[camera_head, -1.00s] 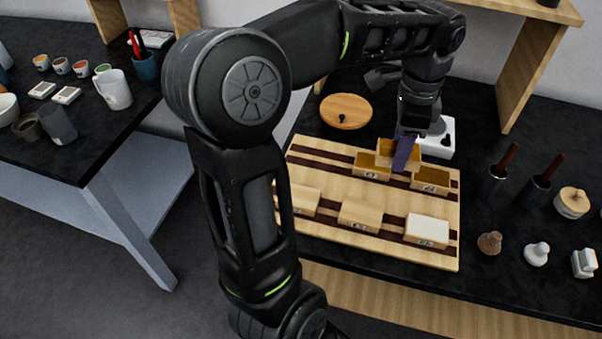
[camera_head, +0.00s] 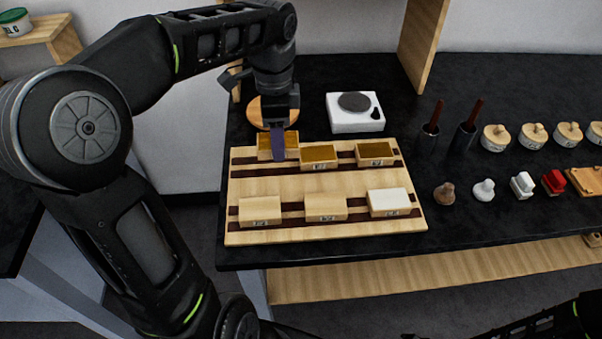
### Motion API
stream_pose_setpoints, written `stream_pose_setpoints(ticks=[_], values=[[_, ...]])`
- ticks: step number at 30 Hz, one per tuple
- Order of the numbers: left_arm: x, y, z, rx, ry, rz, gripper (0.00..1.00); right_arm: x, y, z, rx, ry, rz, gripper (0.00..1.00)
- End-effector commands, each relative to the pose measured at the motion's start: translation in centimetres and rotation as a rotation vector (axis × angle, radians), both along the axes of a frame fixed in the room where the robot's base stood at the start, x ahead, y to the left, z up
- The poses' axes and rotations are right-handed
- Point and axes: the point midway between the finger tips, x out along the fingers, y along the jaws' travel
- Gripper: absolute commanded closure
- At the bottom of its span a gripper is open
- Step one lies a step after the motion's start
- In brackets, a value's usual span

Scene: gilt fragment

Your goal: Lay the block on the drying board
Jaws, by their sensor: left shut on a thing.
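The drying board (camera_head: 285,187) is a pale wooden board with dark strips on the dark worktop. My left gripper (camera_head: 279,135) is shut on a gold-topped block (camera_head: 267,147) at the board's back left. This block looks slightly raised above the board; I cannot tell whether it touches. Two gold-topped blocks, one in the middle (camera_head: 319,155) and one at the right (camera_head: 376,153), sit on the back strip. Two plain wooden blocks (camera_head: 260,210) (camera_head: 326,208) and a white-topped block (camera_head: 389,202) sit on the front strip. Labels are unreadable. My right gripper is not in view.
A round wooden piece (camera_head: 258,111) lies behind the board, partly hidden by my left arm. A white device with a grey disc (camera_head: 354,112) stands behind it. Dark holders with brown handles (camera_head: 428,137), lidded pots (camera_head: 495,137) and small stamp-like pieces (camera_head: 484,189) stand to the right.

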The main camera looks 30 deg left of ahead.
Motion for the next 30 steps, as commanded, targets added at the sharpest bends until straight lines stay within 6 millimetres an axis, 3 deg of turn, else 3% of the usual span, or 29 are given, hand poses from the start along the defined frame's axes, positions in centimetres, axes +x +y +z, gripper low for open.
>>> stream_pose_setpoints(ticks=[7,19,27,30], values=[[-0.1,0.0,-4.3,0.0,0.004,0.0,0.91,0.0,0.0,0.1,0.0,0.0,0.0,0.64],[-0.1,0.0,-5.2,0.0,0.001,0.001,0.91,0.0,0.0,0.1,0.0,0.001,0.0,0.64],[-0.1,0.0,-8.4,0.0,0.002,0.001,0.91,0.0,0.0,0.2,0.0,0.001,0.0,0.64],[-0.1,0.0,-8.7,-0.001,0.001,0.001,0.91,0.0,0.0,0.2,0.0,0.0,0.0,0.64]])
